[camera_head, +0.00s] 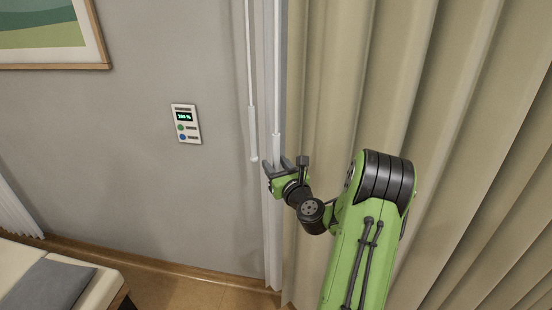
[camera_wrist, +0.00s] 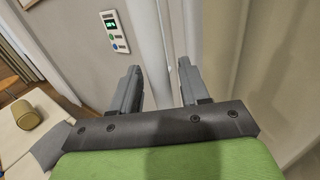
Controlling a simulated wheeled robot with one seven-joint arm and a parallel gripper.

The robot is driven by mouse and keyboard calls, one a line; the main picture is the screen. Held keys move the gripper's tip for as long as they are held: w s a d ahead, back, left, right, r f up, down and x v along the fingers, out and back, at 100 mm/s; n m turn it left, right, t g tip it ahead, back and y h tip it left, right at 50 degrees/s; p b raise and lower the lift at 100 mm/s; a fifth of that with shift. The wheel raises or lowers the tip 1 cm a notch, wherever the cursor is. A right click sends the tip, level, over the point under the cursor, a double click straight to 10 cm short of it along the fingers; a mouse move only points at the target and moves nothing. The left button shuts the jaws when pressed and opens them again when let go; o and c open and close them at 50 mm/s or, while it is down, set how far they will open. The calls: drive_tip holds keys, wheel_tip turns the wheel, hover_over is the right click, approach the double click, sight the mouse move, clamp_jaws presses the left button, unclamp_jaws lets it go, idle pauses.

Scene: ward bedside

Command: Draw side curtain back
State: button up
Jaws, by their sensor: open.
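The beige side curtain (camera_head: 400,80) hangs in deep folds over the right half of the head view. Two thin white wands hang near its left edge, a left wand (camera_head: 251,90) and a right wand (camera_head: 277,90). My gripper (camera_head: 278,165) is at the lower end of the right wand, in front of the pale strip beside the curtain. In the wrist view my gripper (camera_wrist: 160,66) has its fingers apart, with pale vertical strips beyond the gap. I cannot tell whether the right wand's end lies between the fingers or touches them.
A wall panel (camera_head: 186,124) with a lit display is on the grey wall. A framed picture (camera_head: 45,30) hangs at upper left. A bed or table corner (camera_head: 60,280) stands at lower left. The wrist view shows a tan rounded object (camera_wrist: 36,118) there.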

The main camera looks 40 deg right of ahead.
drive_tip(key=shift+w, duration=0.15)
drive_tip(key=shift+f, duration=0.1)
clamp_jaws()
drive_tip(key=shift+d, duration=0.15)
